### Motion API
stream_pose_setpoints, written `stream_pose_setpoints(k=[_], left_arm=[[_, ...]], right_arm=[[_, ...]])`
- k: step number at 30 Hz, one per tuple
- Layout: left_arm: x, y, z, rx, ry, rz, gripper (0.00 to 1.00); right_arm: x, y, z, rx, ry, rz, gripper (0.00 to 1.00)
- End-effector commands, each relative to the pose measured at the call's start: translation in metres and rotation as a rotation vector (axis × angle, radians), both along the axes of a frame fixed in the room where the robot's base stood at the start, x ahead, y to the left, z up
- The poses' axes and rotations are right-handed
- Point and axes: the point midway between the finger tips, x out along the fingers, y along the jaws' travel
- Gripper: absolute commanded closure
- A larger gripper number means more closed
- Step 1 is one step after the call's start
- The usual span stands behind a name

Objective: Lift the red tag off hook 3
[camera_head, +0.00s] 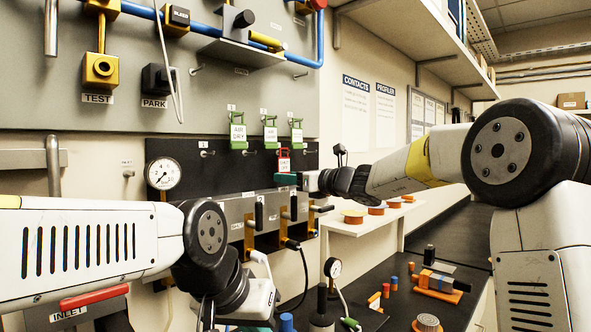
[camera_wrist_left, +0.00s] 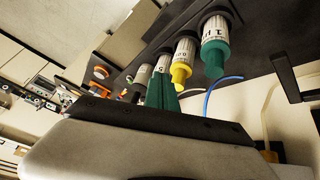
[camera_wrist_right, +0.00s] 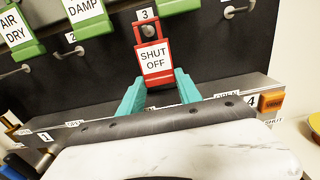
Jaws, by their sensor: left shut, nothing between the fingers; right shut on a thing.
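The red tag (camera_head: 284,161), marked SHUT OFF, hangs upright on the dark panel. In the right wrist view the red tag (camera_wrist_right: 155,62) is under the label 3, with the round end of hook 3 (camera_wrist_right: 150,31) showing in its top opening. My right gripper (camera_head: 288,179) reaches in from the right. In the right wrist view its teal fingers (camera_wrist_right: 160,88) are on either side of the tag's lower part, shut on it.
Green tags (camera_head: 238,132) hang above the red tag on the board. A bare hook (camera_head: 207,153) is left of it. A valve manifold with black handles (camera_head: 259,215) juts out just below. A pressure gauge (camera_head: 163,173) is at left. A shelf with orange discs (camera_head: 353,216) is at right.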

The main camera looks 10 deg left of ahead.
Motion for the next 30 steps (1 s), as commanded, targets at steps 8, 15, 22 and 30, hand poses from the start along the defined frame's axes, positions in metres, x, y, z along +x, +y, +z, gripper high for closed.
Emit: stream_pose_setpoints(k=[8,15,22,30], left_arm=[[0.000,0.000,0.000,0.000,0.000,0.000,1.00],[0.000,0.000,0.000,0.000,0.000,0.000,1.00],[0.000,0.000,0.000,0.000,0.000,0.000,1.00],[0.000,0.000,0.000,0.000,0.000,0.000,1.00]], right_arm=[[0.000,0.000,0.004,-0.001,0.001,0.000,1.00],[-0.001,-0.002,0.005,0.000,0.000,0.000,1.00],[-0.008,-0.013,0.005,0.000,0.000,-0.001,1.00],[-0.017,-0.027,0.005,-0.001,-0.001,-0.001,1.00]])
